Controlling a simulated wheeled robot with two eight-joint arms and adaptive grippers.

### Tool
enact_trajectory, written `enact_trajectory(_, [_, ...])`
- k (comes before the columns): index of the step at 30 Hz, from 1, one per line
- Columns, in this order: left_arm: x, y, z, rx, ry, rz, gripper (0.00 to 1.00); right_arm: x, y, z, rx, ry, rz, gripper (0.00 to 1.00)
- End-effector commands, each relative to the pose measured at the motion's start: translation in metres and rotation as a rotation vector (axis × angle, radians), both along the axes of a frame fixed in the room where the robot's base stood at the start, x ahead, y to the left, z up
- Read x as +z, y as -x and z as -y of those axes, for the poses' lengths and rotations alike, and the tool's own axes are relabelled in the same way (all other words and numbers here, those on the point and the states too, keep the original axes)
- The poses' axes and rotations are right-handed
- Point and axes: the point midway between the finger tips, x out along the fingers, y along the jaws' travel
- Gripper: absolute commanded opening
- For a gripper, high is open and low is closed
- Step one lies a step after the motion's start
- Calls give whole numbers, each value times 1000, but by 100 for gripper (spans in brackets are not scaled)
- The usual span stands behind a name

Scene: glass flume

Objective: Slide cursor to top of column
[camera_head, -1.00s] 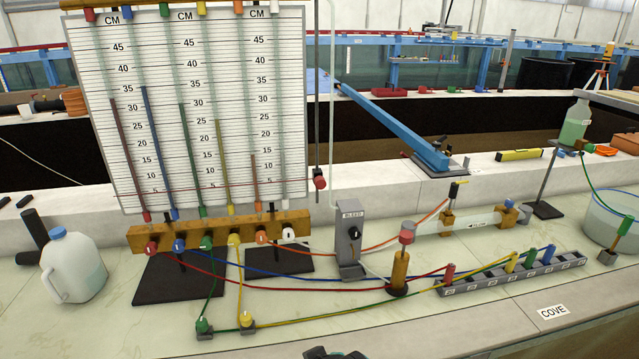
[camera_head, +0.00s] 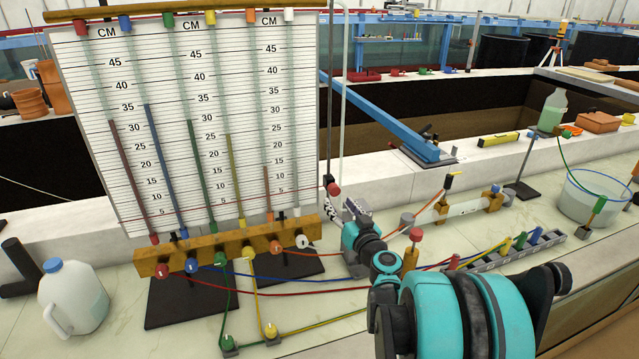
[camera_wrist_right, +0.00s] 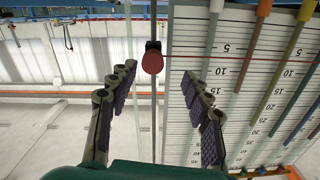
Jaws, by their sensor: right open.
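The cursor is a red knob (camera_head: 333,190) on a thin vertical rod (camera_head: 331,100) at the right edge of the white CM scale board (camera_head: 75,130). A thin red line runs from it across the board near the 5 mark, low on the column. My right gripper (camera_head: 345,209) is just below and right of the knob, partly hidden by my arm. In the right wrist view, its fingers (camera_wrist_right: 157,78) are open, one on each side of the rod, with the red knob (camera_wrist_right: 152,62) between and beyond the tips. My left gripper is not in view.
A wooden manifold (camera_head: 230,245) with colored taps stands below the board. A blue beam (camera_head: 375,110) slopes behind. A jug (camera_head: 72,298) stands at left.

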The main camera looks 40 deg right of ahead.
Motion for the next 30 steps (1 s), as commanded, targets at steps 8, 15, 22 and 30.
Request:
enact_trajectory(8, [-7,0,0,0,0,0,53,-2,-25,18,-20,3,12,50])
enact_trajectory(15, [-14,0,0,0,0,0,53,-1,-60,29,-19,3,11,50])
enact_trajectory(22, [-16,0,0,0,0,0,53,0,-72,33,-20,3,11,50])
enact_trajectory(30, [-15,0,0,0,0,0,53,0,-72,33,-19,3,11,31])
